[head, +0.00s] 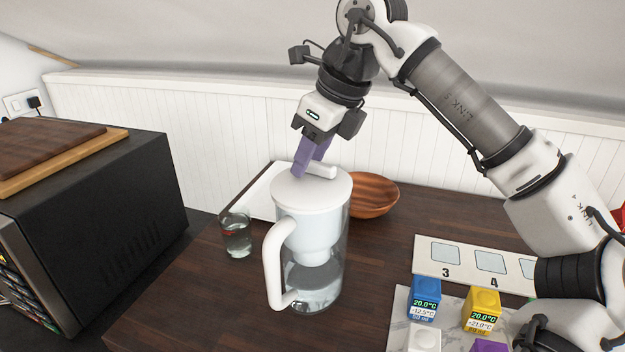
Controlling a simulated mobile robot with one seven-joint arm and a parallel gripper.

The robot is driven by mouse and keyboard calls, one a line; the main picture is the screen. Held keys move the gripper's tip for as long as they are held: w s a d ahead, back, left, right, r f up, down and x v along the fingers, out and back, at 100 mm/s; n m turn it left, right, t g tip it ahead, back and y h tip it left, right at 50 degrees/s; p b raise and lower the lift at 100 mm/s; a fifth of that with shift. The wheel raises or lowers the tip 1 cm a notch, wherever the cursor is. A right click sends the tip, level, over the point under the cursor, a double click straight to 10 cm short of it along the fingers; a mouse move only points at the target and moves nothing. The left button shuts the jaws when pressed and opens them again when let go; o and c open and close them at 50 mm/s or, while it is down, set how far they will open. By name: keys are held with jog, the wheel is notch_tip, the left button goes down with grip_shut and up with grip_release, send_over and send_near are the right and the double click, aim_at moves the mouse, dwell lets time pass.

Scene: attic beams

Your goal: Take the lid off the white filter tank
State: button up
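The white filter tank (318,255) is a clear jug with a white side handle, standing upright on the dark wooden table. Its white lid (308,193) sits on top, with a short white bar grip (321,171) near its far side. My gripper (308,168) points down from above, its purple fingers right at the bar grip. One finger is at the grip's left end and the other shows behind. I cannot tell whether they touch or close on the grip. Clear water shows in the bottom of the tank.
A drinking glass (237,238) stands close left of the tank. A wooden bowl (374,194) is behind it at right, and a pale board (252,200) behind left. A black microwave (95,215) is at left. Coloured blocks (426,298) and a numbered strip (465,262) lie at right.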

grip_shut()
jog(key=shift+r, duration=0.1)
